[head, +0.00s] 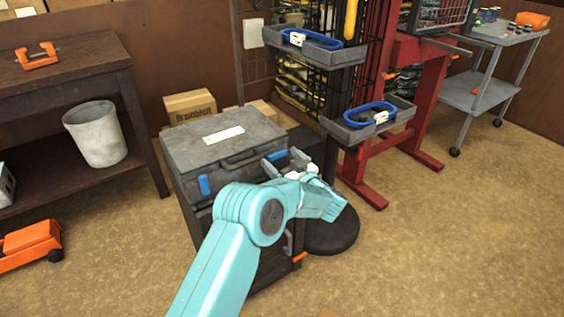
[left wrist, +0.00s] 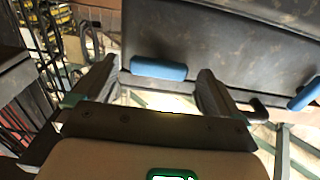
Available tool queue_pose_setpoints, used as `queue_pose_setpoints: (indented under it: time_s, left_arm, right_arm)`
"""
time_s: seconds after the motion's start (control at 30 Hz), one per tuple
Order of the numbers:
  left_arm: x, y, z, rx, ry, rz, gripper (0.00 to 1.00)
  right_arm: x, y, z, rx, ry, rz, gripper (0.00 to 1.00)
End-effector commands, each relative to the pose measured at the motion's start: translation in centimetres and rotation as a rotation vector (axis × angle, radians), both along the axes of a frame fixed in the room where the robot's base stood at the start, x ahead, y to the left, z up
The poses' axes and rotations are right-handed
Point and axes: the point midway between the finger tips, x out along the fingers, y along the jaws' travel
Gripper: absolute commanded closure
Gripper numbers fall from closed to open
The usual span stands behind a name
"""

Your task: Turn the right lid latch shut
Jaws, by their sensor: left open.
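The dark grey toolbox (head: 190,150) stands on a dark cabinet. Its right lid latch (head: 277,155) is a blue bar at the front right of the lid. In the left wrist view this latch (left wrist: 158,69) lies sideways along the lid edge, between the fingertips as seen there. My left gripper (head: 284,161) is open just in front of the right latch, with no clear contact. My right gripper is out of view.
The lid handle (head: 245,158) lies between the latches. A post with grey trays (head: 372,122) and a round black base (head: 332,232) stands close right of my gripper. A red frame (head: 415,95) is behind it. Open floor (head: 460,240) lies to the right.

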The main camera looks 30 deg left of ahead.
Motion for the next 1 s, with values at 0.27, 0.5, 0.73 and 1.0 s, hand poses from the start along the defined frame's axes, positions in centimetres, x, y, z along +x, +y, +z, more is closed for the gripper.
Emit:
queue_pose_setpoints:
  time_s: [0.27, 0.5, 0.73, 1.0]
  left_arm:
    - [0.20, 0.40, 0.01, 0.000, 0.000, -0.002, 0.02]
    - [0.17, 0.38, 0.00, 0.000, 0.000, -0.001, 0.58]
    - [0.14, 0.37, -0.06, -0.005, -0.009, 0.000, 0.58]
    - [0.16, 0.37, -0.27, -0.046, -0.110, 0.001, 0.58]
  right_arm:
    - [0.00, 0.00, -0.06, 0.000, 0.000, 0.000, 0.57]
    - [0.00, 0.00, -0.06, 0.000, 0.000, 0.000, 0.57]
    - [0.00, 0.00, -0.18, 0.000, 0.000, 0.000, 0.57]
    - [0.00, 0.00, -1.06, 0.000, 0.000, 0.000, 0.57]
